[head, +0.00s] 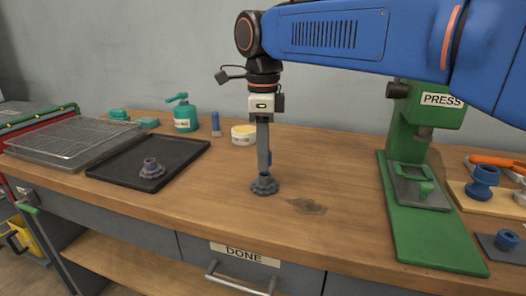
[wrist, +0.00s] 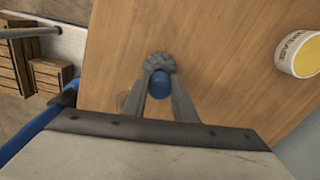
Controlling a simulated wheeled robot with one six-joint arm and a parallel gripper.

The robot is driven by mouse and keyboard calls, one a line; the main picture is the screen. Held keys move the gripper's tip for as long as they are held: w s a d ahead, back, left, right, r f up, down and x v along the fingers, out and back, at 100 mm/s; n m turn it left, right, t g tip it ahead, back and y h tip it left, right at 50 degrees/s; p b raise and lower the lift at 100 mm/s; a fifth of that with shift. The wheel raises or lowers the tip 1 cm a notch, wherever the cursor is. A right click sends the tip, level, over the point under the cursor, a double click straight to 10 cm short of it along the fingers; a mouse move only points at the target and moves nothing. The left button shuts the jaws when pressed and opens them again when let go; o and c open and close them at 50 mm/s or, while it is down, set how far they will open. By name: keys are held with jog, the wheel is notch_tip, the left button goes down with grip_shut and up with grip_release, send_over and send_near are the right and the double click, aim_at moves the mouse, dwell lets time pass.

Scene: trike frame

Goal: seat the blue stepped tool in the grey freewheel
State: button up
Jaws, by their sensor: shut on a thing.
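A grey freewheel (head: 264,187) with a toothed rim lies on the bench below my gripper. It also shows in the wrist view (wrist: 160,61), just beyond the fingertips. My gripper (head: 265,165) points down and is shut on the blue stepped tool (wrist: 160,83). Only a small blue part of the tool shows beside the fingers in the head view (head: 269,158). The tool is over or at the middle of the freewheel; its lower end is hidden, so I cannot tell whether it is in the bore. A second grey freewheel (head: 151,169) sits in the black tray.
The black tray (head: 187,154) and a wire rack (head: 75,138) are left. A green bottle (head: 184,116) and a yellow-topped tub (head: 244,135) stand behind. The green press (head: 430,225) is right, with other blue parts (head: 483,181) beyond it. Bench around the freewheel is clear.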

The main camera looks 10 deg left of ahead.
jog(key=shift+f, duration=1.05)
jog(key=o, duration=1.2)
notch_tip(320, 180, up, 17)
jog(key=shift+r, duration=0.2)
jog(key=shift+s, duration=0.1)
